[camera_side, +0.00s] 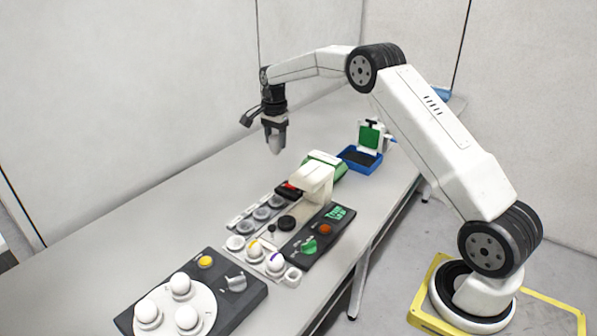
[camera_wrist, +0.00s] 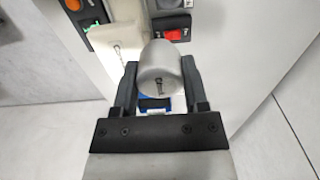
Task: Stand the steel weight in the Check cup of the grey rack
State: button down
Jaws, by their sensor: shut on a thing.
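The steel weight (camera_wrist: 160,62) is a smooth grey cylinder with a small dark slot and pin, seen between my fingers in the wrist view. My gripper (camera_wrist: 157,78) is shut on it. In the side view my gripper (camera_side: 276,146) hangs fingers-down, well above the table, behind and left of the racks; the weight is hard to tell from the fingers there. The grey rack (camera_side: 258,207) is a row of round grey cups running diagonally beside the black device. Its labels are too small to read, so I cannot tell which cup is Check.
A cream block-shaped device (camera_side: 314,178) and a black panel (camera_side: 318,234) with green display stand right of the rack. A black egg turntable unit (camera_side: 244,295) is nearest. A blue tray (camera_side: 361,165) stands behind. The left table is clear.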

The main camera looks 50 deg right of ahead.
jog(key=shift+w+d+f, duration=0.25)
jog(key=shift+w+d, duration=0.25)
jog(key=shift+w, duration=0.35)
jog(key=shift+w+f, duration=0.1)
jog(key=shift+f, duration=0.1)
notch_tip(320, 180, down, 12)
jog(key=shift+r, duration=0.2)
jog(key=shift+f, duration=0.2)
jog(key=shift+f, duration=2.9)
jog(key=shift+f, duration=0.65)
grip_release()
